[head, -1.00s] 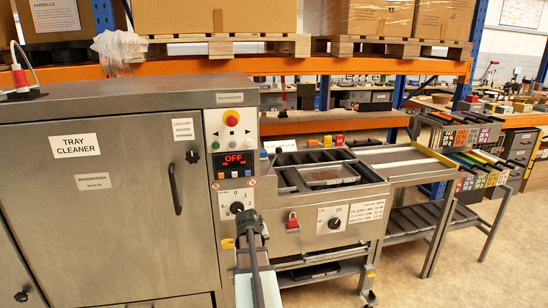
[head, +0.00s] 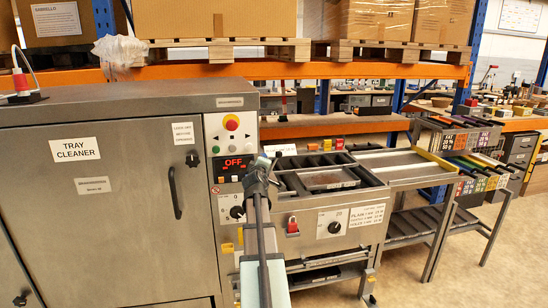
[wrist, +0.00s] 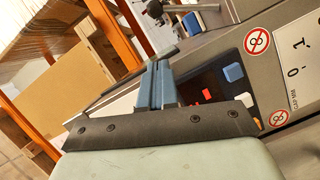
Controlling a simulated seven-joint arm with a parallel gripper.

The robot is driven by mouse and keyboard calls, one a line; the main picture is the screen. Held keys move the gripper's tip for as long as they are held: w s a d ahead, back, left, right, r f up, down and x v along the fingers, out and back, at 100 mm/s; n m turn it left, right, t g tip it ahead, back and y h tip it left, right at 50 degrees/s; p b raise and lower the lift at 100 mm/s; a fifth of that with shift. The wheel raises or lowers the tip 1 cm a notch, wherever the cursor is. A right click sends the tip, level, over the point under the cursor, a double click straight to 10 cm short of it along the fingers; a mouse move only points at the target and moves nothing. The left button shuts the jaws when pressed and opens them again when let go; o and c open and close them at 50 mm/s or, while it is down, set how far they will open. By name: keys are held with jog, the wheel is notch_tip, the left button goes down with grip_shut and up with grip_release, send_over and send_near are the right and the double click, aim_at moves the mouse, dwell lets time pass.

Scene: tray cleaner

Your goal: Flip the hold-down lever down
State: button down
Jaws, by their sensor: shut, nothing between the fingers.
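My gripper (head: 263,163) is raised in front of the right edge of the tray cleaner's control panel. In the wrist view its blue-grey fingers (wrist: 157,72) are together, with nothing held between them. Beyond the fingertips, at the top of the wrist view, is a small dark knob on a short arm (wrist: 155,9), which looks like the hold-down lever. A blue part (wrist: 190,25) is beside it. The fingers appear apart from the knob. In the head view the lever is not clearly made out near my gripper, so its angle is uncertain.
The control panel (head: 218,140) has a red stop button (head: 232,122) and a display reading OFF. A metal infeed bed with dark rails (head: 328,179) lies to the right of my gripper. An orange shelf beam (head: 390,73) crosses behind.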

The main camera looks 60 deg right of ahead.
jog(key=shift+w+r+n, duration=0.1)
jog(key=shift+n, duration=0.3)
jog(key=s+d+x, duration=0.1)
jog(key=s+x, duration=0.1)
jog(key=x, duration=1)
jog(key=shift+d+f, duration=0.35)
jog(key=shift+s+d, duration=0.1)
